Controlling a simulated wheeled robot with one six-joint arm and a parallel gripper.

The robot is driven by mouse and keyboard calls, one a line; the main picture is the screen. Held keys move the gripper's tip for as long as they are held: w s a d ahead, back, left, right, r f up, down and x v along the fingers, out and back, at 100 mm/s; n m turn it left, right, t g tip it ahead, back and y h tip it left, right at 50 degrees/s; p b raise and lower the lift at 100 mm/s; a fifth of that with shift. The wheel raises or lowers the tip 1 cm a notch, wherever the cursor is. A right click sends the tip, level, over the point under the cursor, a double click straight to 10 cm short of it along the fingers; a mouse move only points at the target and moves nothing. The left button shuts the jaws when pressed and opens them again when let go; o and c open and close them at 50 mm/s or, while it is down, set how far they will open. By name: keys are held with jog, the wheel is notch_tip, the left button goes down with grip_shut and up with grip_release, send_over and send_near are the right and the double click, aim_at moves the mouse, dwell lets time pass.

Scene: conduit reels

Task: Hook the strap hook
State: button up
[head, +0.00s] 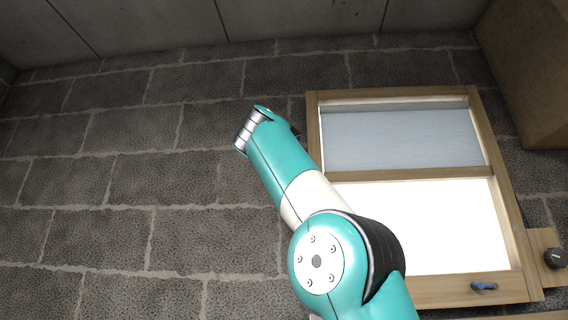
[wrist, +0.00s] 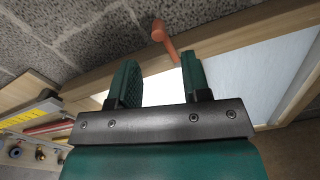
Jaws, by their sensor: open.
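In the wrist view, an orange peg-like piece (wrist: 162,36) with a rounded end and a thin stem stands at a wooden frame edge, just beyond my fingertips. It may be the strap hook, but I cannot tell for sure. No strap is clearly visible. My gripper (wrist: 160,64) is open, with its two green fingers apart and nothing held between them. The orange piece appears beyond the gap, nearer the right finger; I cannot tell whether it touches. In the head view my arm reaches up and left, and the fingers cannot be made out.
A wooden-framed window (head: 409,174) with a grey upper pane and bright lower pane is right of my arm. A blue handle (head: 484,286) sits on its lower rail, a black knob (head: 555,258) beside it. A brown box (head: 530,70) is upper right. Stone wall fills the left.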

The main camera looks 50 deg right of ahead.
jog(key=v, duration=1)
jog(key=shift+s, duration=0.2)
jog(key=shift+w+a, duration=0.1)
jog(key=shift+a, duration=0.05)
jog(key=w+a+f+n+t+y+b, duration=0.4)
jog(key=w+a+f+n+t+y, duration=0.3)
jog(key=w+a+f+n, duration=0.8)
jog(key=a+f+n+g+y+b, duration=0.1)
jog(key=a+f+n+g+y, duration=0.2)
jog(key=f+n, duration=0.35)
jog(key=a+f+n+g+y, duration=0.2)
jog(key=f+n+y, duration=0.25)
jog(key=f, duration=0.35)
jog(key=s+a+f+n+g+y+b, duration=0.1)
jog(key=s+a+f+n+g+y, duration=0.25)
jog(key=f, duration=0.85)
jog(key=s+a+f+n+g+b, duration=0.1)
jog(key=s+f+n+g, duration=0.3)
jog(key=s+f, duration=0.6)
jog(key=s+a+f+n+g+y+b, duration=0.1)
jog(key=s+a+f+n+g, duration=0.3)
jog(key=s+f, duration=0.7)
jog(key=s+n+g, duration=0.1)
jog(key=s, duration=0.2)
jog(key=shift+s+b, duration=0.25)
jog(key=shift+b, duration=0.05)
jog(key=shift+f, duration=0.1)
